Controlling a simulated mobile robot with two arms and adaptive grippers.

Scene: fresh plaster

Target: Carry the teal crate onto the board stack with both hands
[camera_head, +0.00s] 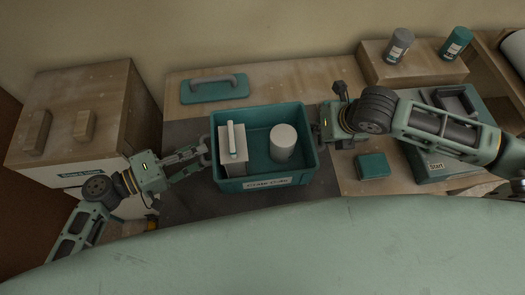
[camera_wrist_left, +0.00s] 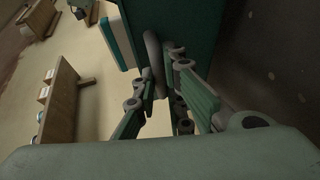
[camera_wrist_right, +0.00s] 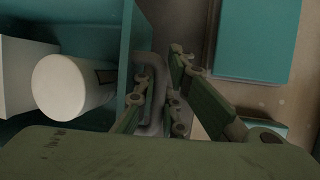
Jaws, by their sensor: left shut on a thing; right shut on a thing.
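The teal crate (camera_head: 312,165) is in the middle of the head view, over a dark mat. It holds a light box-like thing with a handle (camera_head: 232,148) and a pale cylinder (camera_head: 283,142). My left gripper (camera_head: 204,152) is shut on the crate's left handle (camera_wrist_left: 153,55). My right gripper (camera_head: 319,134) is shut on its right handle (camera_wrist_right: 156,90). The crate looks level; I cannot tell whether its base touches the mat. A tall wooden-topped stack (camera_head: 70,90) at the left, with two small battens on it, appears to be the board stack.
A teal float with a grey handle (camera_head: 214,90) lies behind the crate. A grey can (camera_head: 398,47) and a teal can (camera_head: 456,44) stand on a wooden block (camera_head: 410,70) at the back right.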

